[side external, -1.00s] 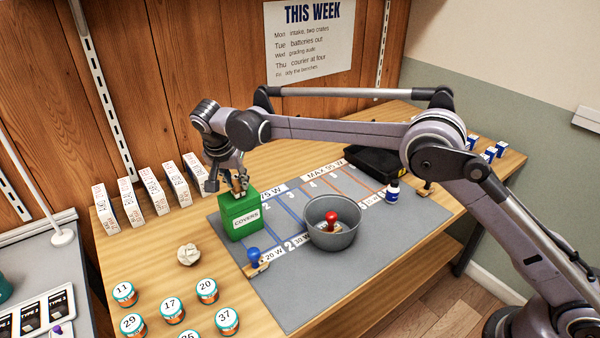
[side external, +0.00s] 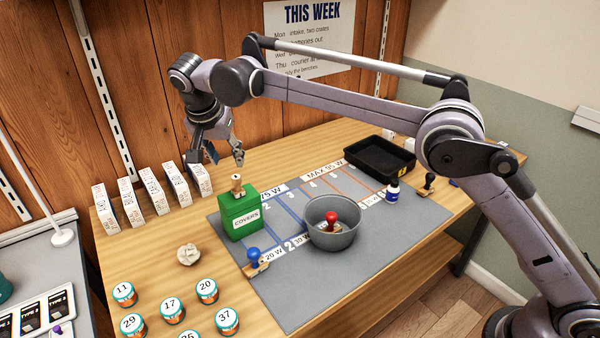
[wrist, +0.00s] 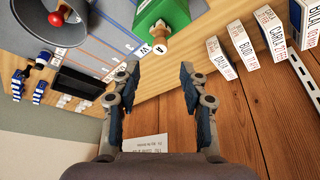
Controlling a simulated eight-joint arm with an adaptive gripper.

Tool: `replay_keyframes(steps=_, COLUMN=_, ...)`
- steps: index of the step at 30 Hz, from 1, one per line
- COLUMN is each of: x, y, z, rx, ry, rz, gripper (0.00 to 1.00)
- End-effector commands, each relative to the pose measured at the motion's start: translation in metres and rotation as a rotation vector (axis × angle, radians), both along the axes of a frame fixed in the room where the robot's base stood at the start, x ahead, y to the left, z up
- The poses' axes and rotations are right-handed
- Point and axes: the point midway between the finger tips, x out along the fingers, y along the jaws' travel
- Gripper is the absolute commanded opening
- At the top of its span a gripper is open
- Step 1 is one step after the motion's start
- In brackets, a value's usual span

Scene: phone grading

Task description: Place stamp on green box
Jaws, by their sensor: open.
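The green box (side external: 240,214), labelled COVERS, stands on the back left of the grey mat. A small wooden stamp (side external: 237,185) stands upright on top of it. In the wrist view the green box (wrist: 172,14) is at the top, with the stamp (wrist: 157,33) on it. My gripper (side external: 224,157) is above and behind the box, apart from the stamp. Its fingers (wrist: 160,80) are spread with nothing between them. A blue-handled stamp (side external: 255,257) stands at the mat's front left edge. A red-handled stamp (side external: 331,217) is inside the grey bowl (side external: 345,241). A black-handled stamp (side external: 429,184) stands at the right.
White cartons (side external: 154,191) stand in a row at the back left. Numbered jars (side external: 172,310) and a crumpled paper ball (side external: 188,254) are at the front left. A black tray (side external: 380,158) and small bottle (side external: 393,191) are to the right. The mat's front is clear.

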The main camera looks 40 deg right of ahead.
Motion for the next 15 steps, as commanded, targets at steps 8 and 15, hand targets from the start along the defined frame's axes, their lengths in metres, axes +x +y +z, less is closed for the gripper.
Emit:
replay_keyframes(steps=8, x=-0.006, y=0.004, z=0.021, rx=0.001, ry=0.001, rz=0.003, gripper=0.44)
replay_keyframes(steps=15, x=-0.021, y=-0.033, z=0.048, rx=0.021, ry=0.008, rz=0.09, gripper=0.44)
